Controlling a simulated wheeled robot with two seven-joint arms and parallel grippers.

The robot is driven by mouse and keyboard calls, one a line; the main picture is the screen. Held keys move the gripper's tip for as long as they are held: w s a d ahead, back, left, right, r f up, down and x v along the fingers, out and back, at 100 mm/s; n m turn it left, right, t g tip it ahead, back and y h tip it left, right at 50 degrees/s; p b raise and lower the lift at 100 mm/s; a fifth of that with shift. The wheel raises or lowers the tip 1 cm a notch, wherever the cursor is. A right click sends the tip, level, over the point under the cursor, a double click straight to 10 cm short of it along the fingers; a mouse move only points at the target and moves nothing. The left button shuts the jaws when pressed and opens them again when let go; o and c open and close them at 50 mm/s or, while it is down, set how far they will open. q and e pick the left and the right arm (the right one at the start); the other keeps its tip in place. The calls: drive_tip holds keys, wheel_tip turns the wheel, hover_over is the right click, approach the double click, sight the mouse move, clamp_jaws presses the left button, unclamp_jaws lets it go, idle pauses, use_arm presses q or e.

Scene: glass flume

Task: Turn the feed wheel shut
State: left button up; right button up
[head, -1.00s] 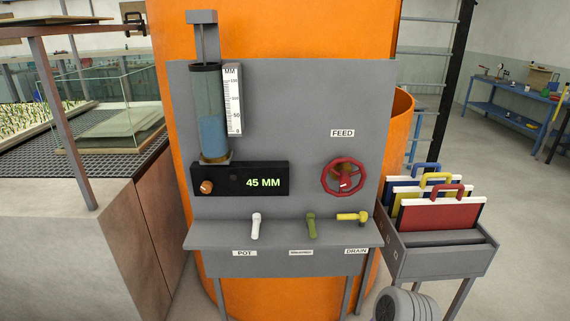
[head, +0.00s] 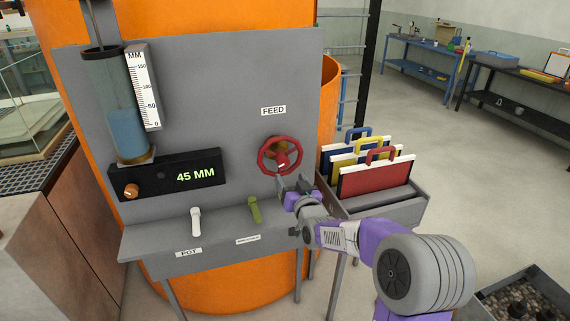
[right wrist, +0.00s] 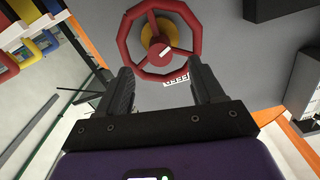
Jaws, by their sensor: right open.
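The red feed wheel (head: 280,155) is on the grey panel under the FEED label (head: 273,111). In the right wrist view the wheel (right wrist: 127,42) shows with spokes and a yellow-orange hub, just beyond the fingertips. My right gripper (head: 282,181) is in front of the wheel's lower edge, its fingers pointing at it. Whether a fingertip touches the rim I cannot tell. The display (head: 196,175) reads 45 MM. My left gripper is not in view.
A white lever (head: 195,222) and a green lever (head: 255,210) stand on the shelf below the panel. My right arm hides the yellow drain lever. A water cylinder (head: 128,120) is at the left. A bin of coloured boards (head: 375,178) stands close to the right.

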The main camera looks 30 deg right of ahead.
sight(284, 163)
drive_tip(key=shift+r+x, duration=0.2)
drive_tip(key=shift+x, duration=1.7)
drive_tip(key=shift+r+x, duration=0.25)
drive_tip(key=shift+x, duration=1.7)
drive_tip(key=shift+d, duration=0.2)
clamp_jaws()
